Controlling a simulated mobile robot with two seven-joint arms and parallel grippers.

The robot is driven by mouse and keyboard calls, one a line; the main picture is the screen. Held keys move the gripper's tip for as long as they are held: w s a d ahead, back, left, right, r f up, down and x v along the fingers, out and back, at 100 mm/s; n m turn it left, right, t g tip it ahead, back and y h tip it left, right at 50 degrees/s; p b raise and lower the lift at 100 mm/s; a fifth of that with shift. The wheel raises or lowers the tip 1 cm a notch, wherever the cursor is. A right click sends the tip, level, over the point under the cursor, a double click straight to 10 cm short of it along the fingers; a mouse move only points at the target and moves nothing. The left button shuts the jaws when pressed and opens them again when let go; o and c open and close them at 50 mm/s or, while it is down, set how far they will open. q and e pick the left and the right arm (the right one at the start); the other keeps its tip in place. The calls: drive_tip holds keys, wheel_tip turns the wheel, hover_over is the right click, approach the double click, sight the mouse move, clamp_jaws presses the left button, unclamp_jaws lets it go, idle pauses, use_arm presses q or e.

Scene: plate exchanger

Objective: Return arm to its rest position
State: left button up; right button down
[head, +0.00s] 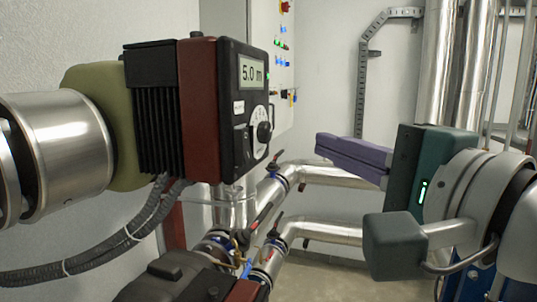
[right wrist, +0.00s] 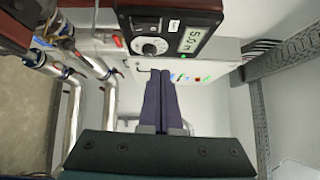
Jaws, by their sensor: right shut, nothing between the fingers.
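My right gripper (head: 320,145) comes in from the right in the head view, with a dark teal body and long purple fingers pointing left. The fingers are shut together and empty. They also show closed in the right wrist view (right wrist: 160,82). The fingertips are to the right of a pump control unit (head: 227,110), which has a dark red and black housing, a display reading "5.0 m" and a round dial (head: 264,131). In the head view the fingers and the unit appear apart. The unit's face shows at the top of the right wrist view (right wrist: 165,38). My left gripper is not seen.
Silver insulated pipes (head: 335,174) with valves run behind and below the fingers. A wall cabinet (head: 270,50) with lit buttons hangs behind the pump unit. A grey cable tray (head: 361,95) climbs the back wall. Corrugated cables (head: 90,265) hang at lower left.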

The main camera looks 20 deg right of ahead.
idle(0.3)
drive_tip(key=s+d+f+n+g+h, duration=0.1)
drive_tip(key=s+f+n+g, duration=0.35)
drive_tip(key=f, duration=0.35)
drive_tip(key=s+f+n+g+h, duration=0.1)
drive_tip(key=s+f+n+g, duration=0.2)
drive_tip(key=s+f+n, duration=0.35)
drive_tip(key=s+d+f+n+g+h, duration=0.1)
drive_tip(key=s+f+n+g, duration=0.6)
drive_tip(key=s, duration=0.4)
wheel_tip(320, 180, up, 13)
drive_tip(key=p, duration=1.4)
drive_tip(key=shift+s+d, duration=0.15)
drive_tip(key=shift+s, duration=0.15)
